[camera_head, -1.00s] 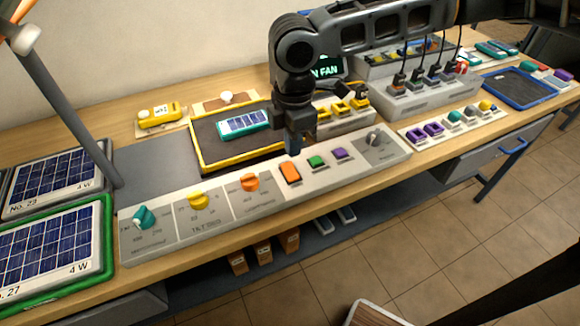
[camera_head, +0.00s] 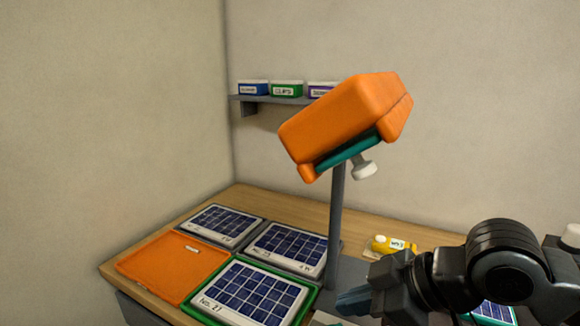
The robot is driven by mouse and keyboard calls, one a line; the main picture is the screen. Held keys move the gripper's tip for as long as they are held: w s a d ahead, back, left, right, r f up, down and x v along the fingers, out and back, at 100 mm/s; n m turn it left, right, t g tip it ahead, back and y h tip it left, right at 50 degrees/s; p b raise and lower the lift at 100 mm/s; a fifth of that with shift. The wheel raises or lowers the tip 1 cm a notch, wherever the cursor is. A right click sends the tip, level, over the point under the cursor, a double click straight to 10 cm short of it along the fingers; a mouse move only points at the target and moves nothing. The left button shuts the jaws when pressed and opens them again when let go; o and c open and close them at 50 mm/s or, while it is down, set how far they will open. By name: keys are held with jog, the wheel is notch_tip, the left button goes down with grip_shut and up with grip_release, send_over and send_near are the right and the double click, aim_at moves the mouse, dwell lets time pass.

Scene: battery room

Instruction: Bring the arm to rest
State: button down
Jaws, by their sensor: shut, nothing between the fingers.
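My gripper (camera_head: 354,300) is at the lower right of the head view, at the end of my dark arm. Its fingers point left and are shut with nothing between them. It is in front of the bench, right of the green-framed solar panel (camera_head: 250,292) marked No. 27. It holds no object. The rest of my arm runs off the right edge of the picture.
An orange lamp head (camera_head: 345,115) on a grey post (camera_head: 337,225) rises above the gripper. Two more solar panels (camera_head: 220,225) (camera_head: 288,248) and an empty orange tray (camera_head: 172,266) lie left. A yellow meter (camera_head: 392,245) lies behind the gripper. A shelf (camera_head: 270,99) holds small boxes.

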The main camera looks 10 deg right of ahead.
jog(key=w+a+r+m+t+y, duration=0.1)
jog(key=a+r+m+t+y, duration=0.6)
jog(key=a+r, duration=0.65)
jog(key=s+d+f+m+t+h, duration=0.3)
jog(key=s+d+f+m+h, duration=0.35)
jog(key=s+f, duration=0.2)
jog(key=s+d+f+m+t+h, duration=0.2)
jog(key=s+d+f+m+h, duration=0.3)
jog(key=s+f+h, duration=0.3)
jog(key=s+d+f+n+g, duration=0.1)
jog(key=s+d, duration=0.4)
jog(key=s, duration=0.5)
jog(key=s+d+f+n+g+b, duration=0.1)
jog(key=s+d+f+n+g, duration=0.1)
jog(key=s, duration=0.8)
jog(key=d+f+n, duration=0.1)
jog(key=d+n, duration=0.1)
jog(key=shift+s+d+f+n, duration=0.15)
jog(key=shift+s+d+n, duration=0.1)
jog(key=shift+d+n, duration=0.15)
jog(key=c, duration=1.8)
grip_release()
